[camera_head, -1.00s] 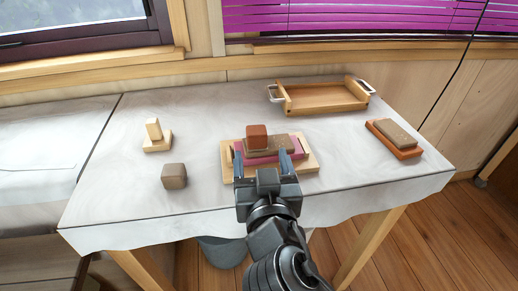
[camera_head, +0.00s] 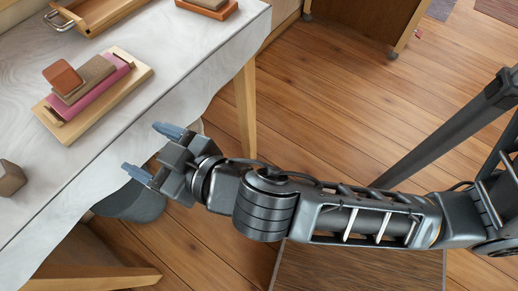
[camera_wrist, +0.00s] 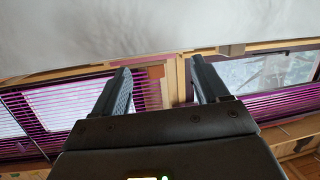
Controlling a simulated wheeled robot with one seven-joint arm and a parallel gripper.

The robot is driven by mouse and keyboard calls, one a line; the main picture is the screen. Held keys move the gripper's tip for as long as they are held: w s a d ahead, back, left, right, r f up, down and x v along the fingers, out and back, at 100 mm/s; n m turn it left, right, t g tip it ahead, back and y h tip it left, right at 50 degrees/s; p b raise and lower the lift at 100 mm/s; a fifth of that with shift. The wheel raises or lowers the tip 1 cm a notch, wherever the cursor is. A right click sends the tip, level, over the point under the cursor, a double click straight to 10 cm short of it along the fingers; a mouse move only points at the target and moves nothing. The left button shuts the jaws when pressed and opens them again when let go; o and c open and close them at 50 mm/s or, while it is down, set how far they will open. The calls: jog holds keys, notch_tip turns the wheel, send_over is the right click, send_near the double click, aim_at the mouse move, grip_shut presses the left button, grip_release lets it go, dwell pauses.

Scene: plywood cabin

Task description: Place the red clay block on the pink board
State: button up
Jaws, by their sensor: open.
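The red clay block (camera_head: 62,76) sits on top of a brown block (camera_head: 86,80), tilted a little in the head view. The brown block lies on the pink board (camera_head: 103,93), which rests on a light wooden base (camera_head: 120,88) on the table. My gripper (camera_head: 152,151) is open and empty. It is off the table's front edge, to the right of and below the stack in the head view. In the wrist view my two fingers (camera_wrist: 160,85) are spread with nothing between them, and the camera faces the wall and windows.
The table (camera_head: 160,60) has a marbled white top. A wooden tray (camera_head: 105,12) with a metal handle is at the back. A brown block on a reddish one (camera_head: 208,8) lies at the far edge. A grey-brown block (camera_head: 10,178) is at left. A dark bin (camera_head: 130,203) stands below.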

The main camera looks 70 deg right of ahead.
jog(key=s+d+f+n+g+y, duration=0.1)
jog(key=s+f+n+y, duration=0.2)
jog(key=s, duration=1)
jog(key=s+d+r+m, duration=0.1)
jog(key=s+d, duration=0.1)
jog(key=s, duration=0.3)
jog(key=s+d+r, duration=0.2)
jog(key=s, duration=0.3)
jog(key=shift+r+m+t, duration=0.3)
jog(key=shift+m, duration=0.1)
